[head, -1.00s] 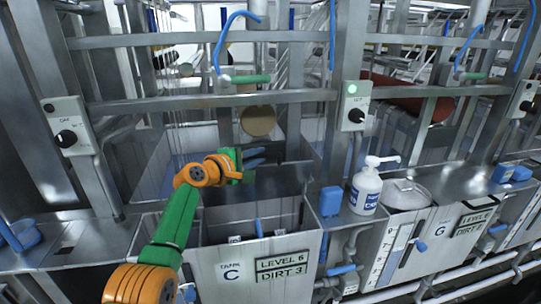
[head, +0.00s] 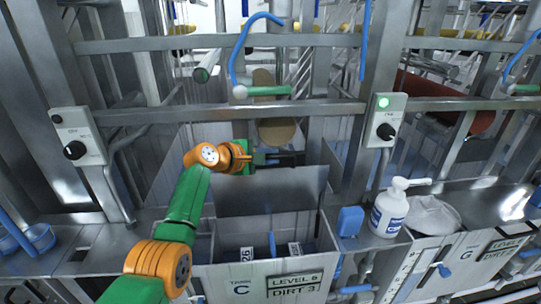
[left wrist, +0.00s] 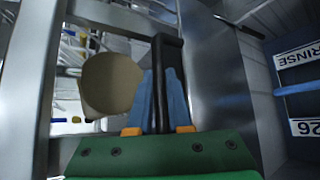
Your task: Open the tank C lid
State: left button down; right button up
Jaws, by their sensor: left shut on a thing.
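Tank C (head: 240,289) is at the bottom centre of the head view, its top open and its dark inside showing. Its metal lid (head: 275,195) stands steeply raised at the back of the opening; the left wrist view shows a metal panel beside the handle (left wrist: 215,90). My left gripper (head: 284,158) is at the lid's upper edge. Its blue fingers (left wrist: 163,85) are shut on the black lid handle (left wrist: 168,55), one finger on each side. My right gripper is not in view.
A white pump bottle (head: 390,210) and a blue box (head: 350,221) stand right of the tank. A control box with a green light (head: 383,118) is on the post above. A metal crossbar (head: 240,112) runs behind and above my gripper. A tan disc (head: 277,132) is behind it.

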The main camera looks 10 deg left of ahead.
pick_arm(q)
jog(key=shift+f, duration=0.15)
jog(key=c, duration=0.9)
grip_release()
jog(key=shift+o, duration=0.2)
jog(key=b+v, duration=0.3)
jog(key=v, duration=0.4)
